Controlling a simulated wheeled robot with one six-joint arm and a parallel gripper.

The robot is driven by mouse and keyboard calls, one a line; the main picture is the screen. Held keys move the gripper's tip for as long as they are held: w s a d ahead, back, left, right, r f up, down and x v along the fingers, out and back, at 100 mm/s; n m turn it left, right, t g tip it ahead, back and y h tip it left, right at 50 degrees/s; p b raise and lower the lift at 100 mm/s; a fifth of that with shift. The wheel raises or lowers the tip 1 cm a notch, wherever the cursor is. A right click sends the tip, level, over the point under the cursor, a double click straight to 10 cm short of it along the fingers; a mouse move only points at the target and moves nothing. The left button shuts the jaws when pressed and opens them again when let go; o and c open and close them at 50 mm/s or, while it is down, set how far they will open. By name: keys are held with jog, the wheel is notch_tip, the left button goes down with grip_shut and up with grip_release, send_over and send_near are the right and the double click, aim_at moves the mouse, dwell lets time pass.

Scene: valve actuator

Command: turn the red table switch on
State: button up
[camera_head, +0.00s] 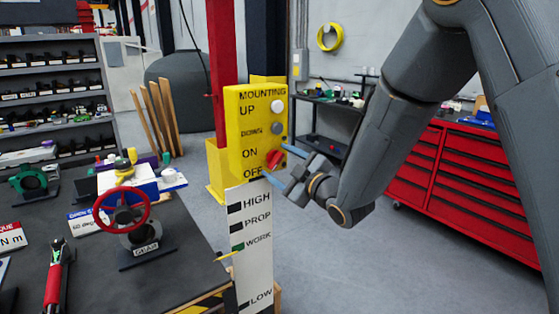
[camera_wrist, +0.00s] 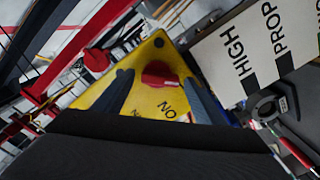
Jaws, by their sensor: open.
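The red switch (camera_head: 274,159) is a rotary knob low on the yellow control box (camera_head: 238,135), beside the printed words ON and OFF. In the wrist view the red knob (camera_wrist: 158,74) shows between my two fingers, with a pale mark on its edge. My gripper (camera_head: 275,161) is open, one blue finger above and one below the knob in the head view. In the wrist view (camera_wrist: 157,88) the fingers stand on either side of it. I cannot tell whether they touch it or how deep they reach.
A white board with HIGH, PROP, WORK and LOW (camera_head: 253,270) hangs below the box. A dark table (camera_head: 100,280) at left holds a red handwheel valve (camera_head: 122,211). A red drawer cabinet (camera_head: 430,170) stands at right. Grey floor (camera_head: 340,250) is clear between.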

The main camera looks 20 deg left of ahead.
jog(key=shift+w, duration=0.1)
jog(key=c, duration=1.1)
jog(key=shift+o, duration=0.2)
